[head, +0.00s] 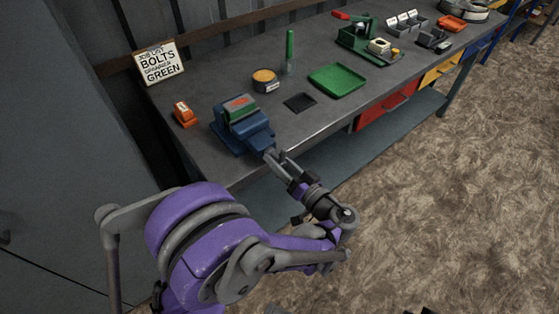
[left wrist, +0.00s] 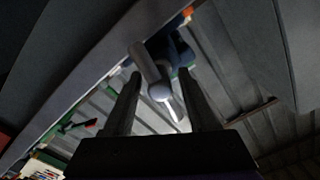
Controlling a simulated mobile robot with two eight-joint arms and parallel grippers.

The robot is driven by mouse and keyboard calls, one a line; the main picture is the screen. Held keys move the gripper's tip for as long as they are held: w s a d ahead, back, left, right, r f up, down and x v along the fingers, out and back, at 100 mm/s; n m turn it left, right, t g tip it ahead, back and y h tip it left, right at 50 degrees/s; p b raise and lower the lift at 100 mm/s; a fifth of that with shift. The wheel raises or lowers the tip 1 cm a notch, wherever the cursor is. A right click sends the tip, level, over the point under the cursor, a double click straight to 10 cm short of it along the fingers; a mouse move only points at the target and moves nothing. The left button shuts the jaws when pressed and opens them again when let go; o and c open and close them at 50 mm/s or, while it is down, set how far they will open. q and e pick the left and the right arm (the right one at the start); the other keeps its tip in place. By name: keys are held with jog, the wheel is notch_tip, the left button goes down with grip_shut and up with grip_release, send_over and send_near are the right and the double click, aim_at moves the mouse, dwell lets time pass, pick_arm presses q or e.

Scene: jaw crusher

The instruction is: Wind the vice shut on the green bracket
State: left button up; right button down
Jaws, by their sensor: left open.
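The blue vice (head: 240,133) sits at the near left edge of the bench. The green bracket (head: 238,103) is at its jaws, with a reddish patch on top; I cannot tell whether the jaws touch it. The vice's grey handle (left wrist: 152,72) shows in the left wrist view, a bar with a rounded end. My left gripper (head: 284,167) is just off the front of the vice, at the screw end. In the left wrist view its two fingers (left wrist: 160,82) are apart, with the handle seen between them; contact is not clear. My right gripper is not in view.
On the bench (head: 215,82) stand an orange block (head: 184,114), a round yellow-topped tin (head: 265,81), a green upright tool (head: 290,50), a black pad (head: 299,102) and a green tray (head: 338,80). A sign (head: 159,63) leans at the back. Floor in front is clear.

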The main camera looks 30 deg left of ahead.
pick_arm(q)
jog(key=v, duration=1)
jog(key=shift+d, duration=0.4)
jog(key=shift+s, duration=0.1)
jog(key=s+a+m+g+h+p, duration=0.3)
jog(key=s+a+m+h+p, duration=0.25)
jog(key=a+h, duration=0.3)
jog(key=s+d+r+m+t+h+p, duration=0.1)
jog(key=s+d+r+h+p, duration=0.2)
jog(key=s+d+h+p, duration=0.2)
jog(key=s+h, duration=0.1)
jog(key=h, duration=0.2)
jog(key=shift+r, duration=0.4)
jog(key=shift+d, duration=0.15)
